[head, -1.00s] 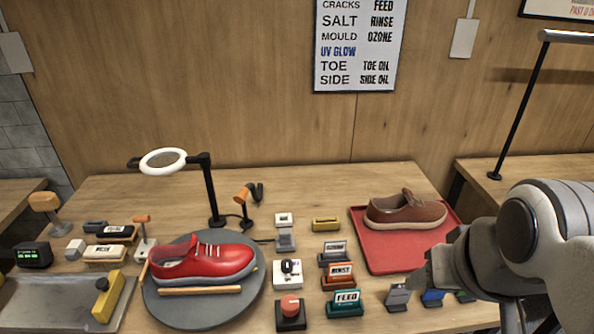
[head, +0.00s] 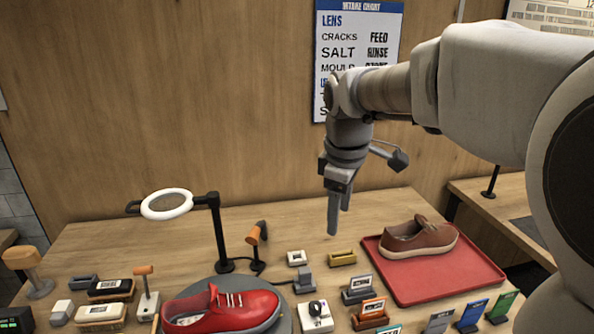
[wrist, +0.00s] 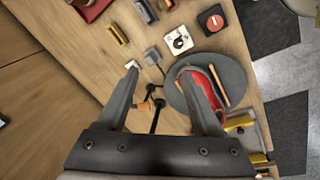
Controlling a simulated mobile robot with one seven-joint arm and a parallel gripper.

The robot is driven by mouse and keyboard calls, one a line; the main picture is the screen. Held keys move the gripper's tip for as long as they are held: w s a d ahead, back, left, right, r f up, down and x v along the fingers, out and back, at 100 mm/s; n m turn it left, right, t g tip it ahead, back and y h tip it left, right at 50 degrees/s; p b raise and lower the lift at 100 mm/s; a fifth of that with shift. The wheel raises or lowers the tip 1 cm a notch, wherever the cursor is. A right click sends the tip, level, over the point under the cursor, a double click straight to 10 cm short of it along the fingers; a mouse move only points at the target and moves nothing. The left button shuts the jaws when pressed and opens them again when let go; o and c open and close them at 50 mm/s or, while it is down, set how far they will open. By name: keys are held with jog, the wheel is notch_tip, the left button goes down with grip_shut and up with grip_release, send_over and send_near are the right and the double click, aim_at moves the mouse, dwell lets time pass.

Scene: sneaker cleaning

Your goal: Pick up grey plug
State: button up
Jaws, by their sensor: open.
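The grey plug (head: 304,282) is a small grey block on the table, with a dark cord running left toward the lamp base. A small white-topped block (head: 296,258) stands just behind it. My gripper (head: 336,222) points down, open and empty, high above the table and to the right of the plug in the head view. In the wrist view the plug (wrist: 152,56) appears just beyond the gap between my spread fingertips (wrist: 159,68). Nothing touches the plug.
A white switch box (head: 315,316) stands in front of the plug, a yellow block (head: 342,258) to its right. The ring lamp (head: 168,204) and an orange-headed tool (head: 256,240) stand left. A red shoe (head: 222,310) and red tray (head: 470,272) flank the area.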

aim_at(305, 270)
jog(key=w+a+f+n+g+b, duration=0.1)
jog(key=w+a+f+n, duration=0.25)
jog(key=w+f, duration=0.25)
jog(key=w+a+f+n+g+b, duration=0.1)
jog(key=w+a+f+n, duration=0.1)
jog(key=w+f+n, duration=0.25)
jog(key=f, duration=0.6)
jog(key=w+f+b, duration=0.1)
jog(key=f, duration=1.1)
jog(key=shift+w+a+f+b, duration=0.1)
jog(key=shift+w+b, duration=0.05)
jog(key=shift+b, duration=0.15)
grip_shut()
